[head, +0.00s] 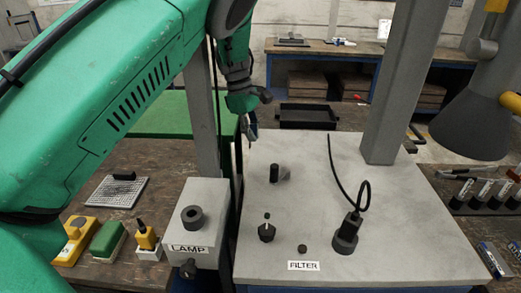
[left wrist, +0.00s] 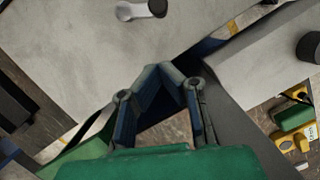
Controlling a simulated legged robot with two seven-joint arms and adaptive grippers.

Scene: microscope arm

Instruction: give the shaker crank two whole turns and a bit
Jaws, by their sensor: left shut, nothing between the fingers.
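A small crank with an upright black knob (head: 274,173) and a short grey arm stands on the pale grey bench top (head: 330,215), behind the other controls. In the left wrist view the crank (left wrist: 141,10) shows at the top edge, partly cut off. I take it for the shaker crank; no label for it shows. My left gripper (head: 252,135) hangs over the far left edge of the top, behind and left of the crank, apart from it. Its fingers (left wrist: 168,76) meet at the tips and hold nothing. My right gripper is not in view.
A box labelled LAMP (head: 207,205) stands left of the top. A FILTER label (head: 303,266), a small black knob (head: 302,249), a toggle (head: 266,231) and a cabled black socket (head: 346,236) lie nearer. A grey post (head: 400,80) rises at the right rear.

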